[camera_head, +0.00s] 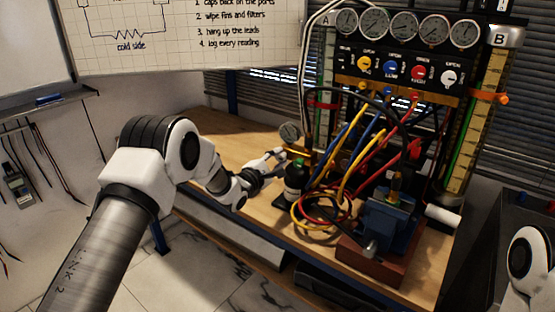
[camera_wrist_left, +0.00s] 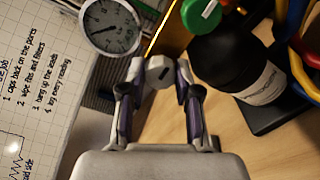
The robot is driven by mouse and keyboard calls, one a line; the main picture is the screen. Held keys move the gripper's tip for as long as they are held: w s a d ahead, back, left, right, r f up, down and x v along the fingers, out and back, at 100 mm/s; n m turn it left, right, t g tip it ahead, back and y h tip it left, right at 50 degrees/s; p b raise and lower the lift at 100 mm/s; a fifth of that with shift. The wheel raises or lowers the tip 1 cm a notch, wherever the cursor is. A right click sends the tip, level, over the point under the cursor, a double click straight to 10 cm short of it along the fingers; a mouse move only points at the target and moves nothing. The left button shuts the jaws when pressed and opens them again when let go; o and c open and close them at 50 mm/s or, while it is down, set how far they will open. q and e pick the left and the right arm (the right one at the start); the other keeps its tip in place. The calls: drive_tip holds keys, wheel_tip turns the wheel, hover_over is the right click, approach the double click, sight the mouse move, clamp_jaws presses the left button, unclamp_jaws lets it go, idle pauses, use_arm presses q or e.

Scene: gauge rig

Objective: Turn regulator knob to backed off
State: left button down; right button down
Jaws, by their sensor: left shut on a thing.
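The regulator knob (camera_wrist_left: 159,72) is a small light grey disc with a dark pointer mark, seen in the left wrist view. My left gripper (camera_wrist_left: 160,78) is shut on it, one finger on each side. In the head view my left gripper (camera_head: 277,158) is at the regulator, beside a black bottle; the knob is hard to make out there. The regulator's round gauge (camera_head: 289,132) sits just above the gripper, and its white dial also shows in the left wrist view (camera_wrist_left: 112,25). My right gripper is outside both views.
A black bottle with a green cap (camera_head: 296,176) stands close beside the gripper. Yellow, blue, red and black hoses (camera_head: 340,190) loop to its right. A blue vise (camera_head: 388,222) stands on the front right of the wooden bench (camera_head: 240,142). The bench's left part is clear.

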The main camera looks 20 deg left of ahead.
use_arm(q)
drive_tip(key=shift+r, duration=0.1)
idle(0.3)
drive_tip(key=c, duration=0.8)
unclamp_jaws()
drive_tip(key=shift+w, duration=0.1)
drive_tip(key=v, duration=1.2)
drive_tip(key=shift+d, duration=0.1)
